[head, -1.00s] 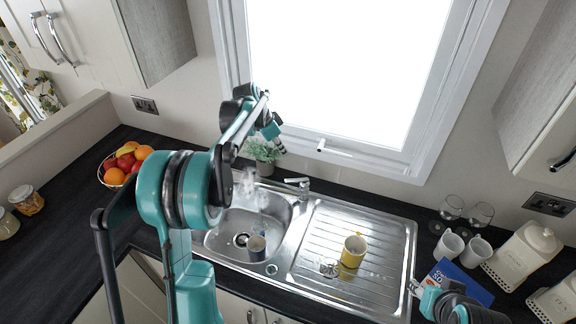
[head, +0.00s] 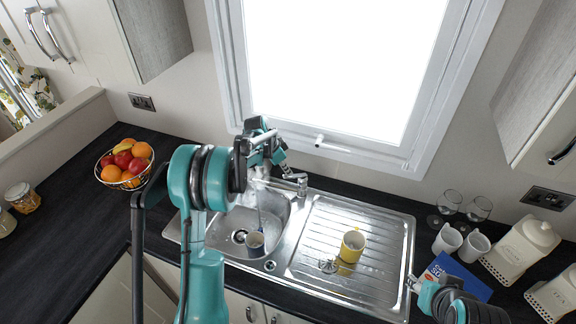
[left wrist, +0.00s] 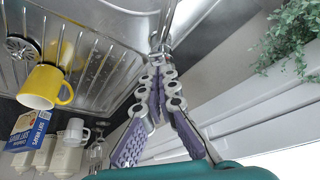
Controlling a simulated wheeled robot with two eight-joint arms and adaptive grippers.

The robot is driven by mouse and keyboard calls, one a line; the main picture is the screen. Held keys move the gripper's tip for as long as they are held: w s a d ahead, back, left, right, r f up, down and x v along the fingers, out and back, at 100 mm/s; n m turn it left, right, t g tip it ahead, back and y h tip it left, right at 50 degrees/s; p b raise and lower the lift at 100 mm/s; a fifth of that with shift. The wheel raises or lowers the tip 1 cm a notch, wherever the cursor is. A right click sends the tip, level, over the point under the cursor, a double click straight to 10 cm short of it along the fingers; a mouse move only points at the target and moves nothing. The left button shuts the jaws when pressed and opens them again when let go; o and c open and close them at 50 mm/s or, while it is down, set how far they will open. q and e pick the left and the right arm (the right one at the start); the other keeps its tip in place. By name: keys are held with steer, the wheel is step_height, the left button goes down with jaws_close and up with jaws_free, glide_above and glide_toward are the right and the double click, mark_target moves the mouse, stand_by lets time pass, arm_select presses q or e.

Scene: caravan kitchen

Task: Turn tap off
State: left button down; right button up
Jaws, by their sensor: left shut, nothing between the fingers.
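The chrome tap (head: 299,181) stands at the back edge of the sink (head: 222,236), and it also shows in the left wrist view (left wrist: 160,42). Pale water or spray shows over the bowl near the tap. My left gripper (head: 281,163) is above and behind the bowl, close to the tap's upper part. In the left wrist view, its purple-padded fingers (left wrist: 160,88) point towards the tap; they are shut and empty. Whether they touch the tap is unclear. My right gripper (head: 413,284) is at the lower right, by the drainer's edge; its fingers are too small to judge.
A yellow mug (head: 351,246) stands on the drainer (head: 325,215). White mugs (head: 448,239), wine glasses (head: 449,202) and a blue box (head: 458,274) are at right.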

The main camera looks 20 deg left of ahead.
arm_select(q)
steer(key=f+b, duration=0.1)
steer(key=s+a+f+t+h+b, duration=0.1)
steer(key=b, duration=0.1)
steer(key=f+t+b, duration=0.1)
steer(key=b, duration=0.1)
steer(key=shift+s+a+h, duration=0.15)
steer(key=shift+s+h, duration=0.25)
